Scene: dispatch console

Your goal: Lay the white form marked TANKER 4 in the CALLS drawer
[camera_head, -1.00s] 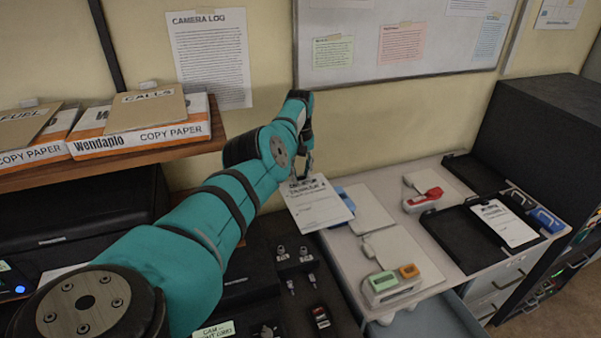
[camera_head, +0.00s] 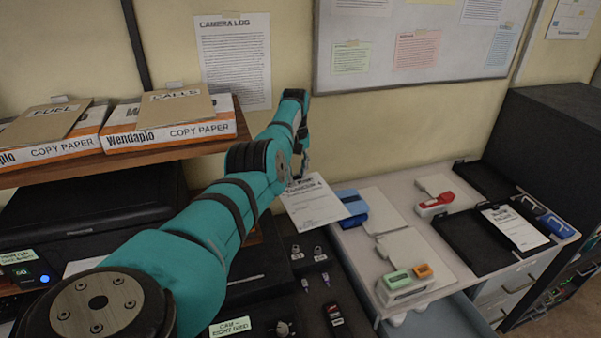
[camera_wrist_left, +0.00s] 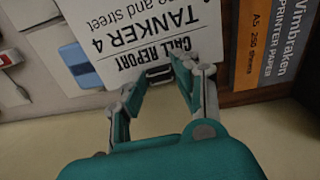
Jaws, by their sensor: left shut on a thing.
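My left gripper (camera_head: 299,178) is shut on the upper edge of the white form (camera_head: 314,206) and holds it in the air at the left edge of the white counter. In the left wrist view the gripper (camera_wrist_left: 160,76) pinches the form (camera_wrist_left: 140,35), whose print reads CALL REPORT and TANKER 4. An open blue-grey drawer (camera_head: 440,325) shows below the counter's front edge, cut off by the frame; no label on it is visible. My right gripper is not in view.
A shelf (camera_head: 170,150) with paper boxes and a CALLS folder (camera_head: 177,105) stands left.

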